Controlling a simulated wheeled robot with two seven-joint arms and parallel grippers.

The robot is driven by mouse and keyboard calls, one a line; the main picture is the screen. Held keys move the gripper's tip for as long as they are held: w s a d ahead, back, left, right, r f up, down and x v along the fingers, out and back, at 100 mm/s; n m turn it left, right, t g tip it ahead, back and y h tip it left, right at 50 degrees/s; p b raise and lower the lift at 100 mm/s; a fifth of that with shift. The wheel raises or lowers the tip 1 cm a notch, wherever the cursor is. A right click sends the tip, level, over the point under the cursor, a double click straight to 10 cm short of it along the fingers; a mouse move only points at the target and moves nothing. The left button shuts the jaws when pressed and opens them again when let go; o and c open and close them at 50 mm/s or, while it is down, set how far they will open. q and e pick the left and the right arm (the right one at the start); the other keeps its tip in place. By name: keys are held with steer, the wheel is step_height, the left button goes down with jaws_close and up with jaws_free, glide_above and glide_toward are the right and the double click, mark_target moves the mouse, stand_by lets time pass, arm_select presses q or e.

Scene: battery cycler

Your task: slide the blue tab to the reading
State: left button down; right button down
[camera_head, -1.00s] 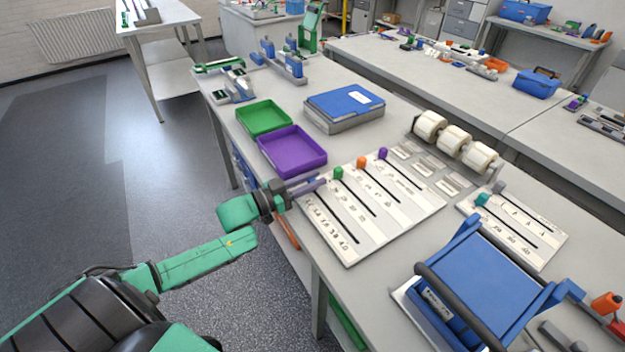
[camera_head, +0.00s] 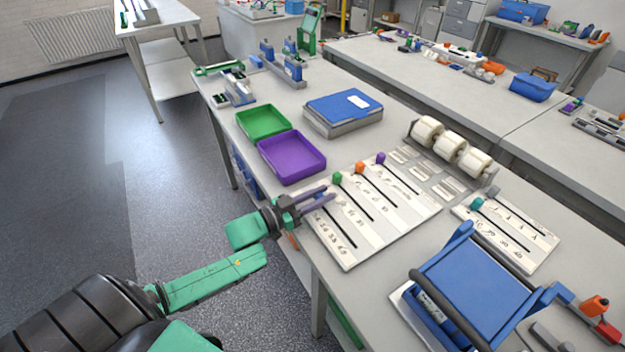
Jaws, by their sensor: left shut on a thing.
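The white slider board (camera_head: 372,238) lies on the near bench with several dark slots. Its green tab (camera_head: 338,179), orange tab (camera_head: 360,168) and purple tab (camera_head: 381,158) stand at the far ends of their slots. My left gripper (camera_head: 329,193) reaches in from the left, low over the far end of the leftmost slot. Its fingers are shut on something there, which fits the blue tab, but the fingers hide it. The printed scale marks beside the slots are too small to read surely. My right gripper is out of view.
A smaller board with a teal tab (camera_head: 478,203) lies to the right. A purple tray (camera_head: 318,166) and green tray (camera_head: 262,122) sit beyond the gripper. White rolls (camera_head: 452,139) stand behind the board, and a blue-topped device (camera_head: 485,283) at the front right.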

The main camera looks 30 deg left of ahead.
mark_target(327, 212)
arm_select(q)
steer(key=s+d, duration=0.1)
steer(key=d, duration=0.2)
steer(key=shift+s+p, duration=0.35)
steer(key=shift+p, duration=0.05)
steer(key=shift+a, duration=0.15)
steer(key=c, duration=0.7)
jaws_free()
steer(key=b+v, duration=0.1)
steer(key=v, duration=1.3)
steer(key=shift+s+a, duration=0.1)
steer(key=shift+s, duration=0.15)
